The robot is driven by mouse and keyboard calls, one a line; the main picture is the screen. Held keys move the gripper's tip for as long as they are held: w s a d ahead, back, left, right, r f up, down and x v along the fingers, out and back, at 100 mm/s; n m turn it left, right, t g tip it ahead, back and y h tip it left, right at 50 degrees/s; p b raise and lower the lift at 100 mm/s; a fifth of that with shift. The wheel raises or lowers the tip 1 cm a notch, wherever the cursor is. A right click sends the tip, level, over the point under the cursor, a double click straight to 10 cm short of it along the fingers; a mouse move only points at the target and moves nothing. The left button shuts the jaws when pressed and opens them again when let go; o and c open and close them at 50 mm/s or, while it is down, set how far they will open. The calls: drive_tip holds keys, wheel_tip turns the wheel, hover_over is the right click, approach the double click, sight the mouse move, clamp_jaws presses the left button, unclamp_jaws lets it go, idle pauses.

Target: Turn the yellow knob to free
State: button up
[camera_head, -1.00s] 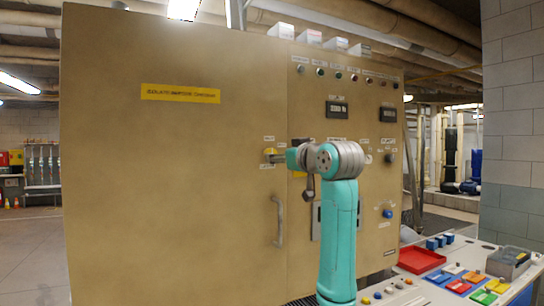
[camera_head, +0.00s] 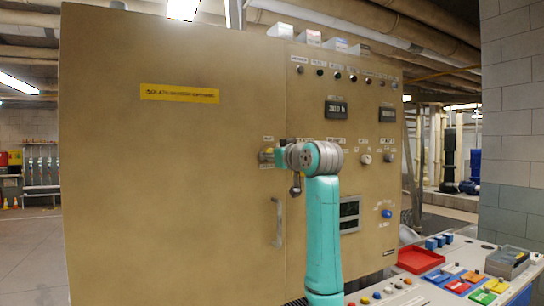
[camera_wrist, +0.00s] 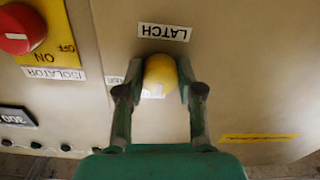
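The yellow knob (camera_wrist: 160,72) sits on the tan cabinet front in the wrist view, with a white label reading LATCH (camera_wrist: 164,32), upside down, above it. My gripper (camera_wrist: 161,78) has one finger on each side of the knob, very close to it. Whether the fingers press on it I cannot tell. Another white label (camera_wrist: 115,81) is partly hidden by the left finger. In the head view the knob (camera_head: 266,157) is mostly covered by my gripper (camera_head: 276,155), which reaches in from the right.
A red button marked ISOLATOR (camera_wrist: 14,32) is at upper left in the wrist view. A vertical door handle (camera_head: 279,222) lies below the knob in the head view. A desk with a red tray (camera_head: 421,260) and coloured blocks stands at lower right.

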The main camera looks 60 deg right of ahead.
drive_tip(key=shift+m, duration=0.4)
drive_tip(key=m, duration=1.7)
drive_tip(key=shift+a+h, duration=0.1)
drive_tip(key=shift+h, duration=0.2)
drive_tip(key=shift+m, duration=0.4)
drive_tip(key=o, duration=1.2)
drive_tip(key=shift+c, duration=0.2)
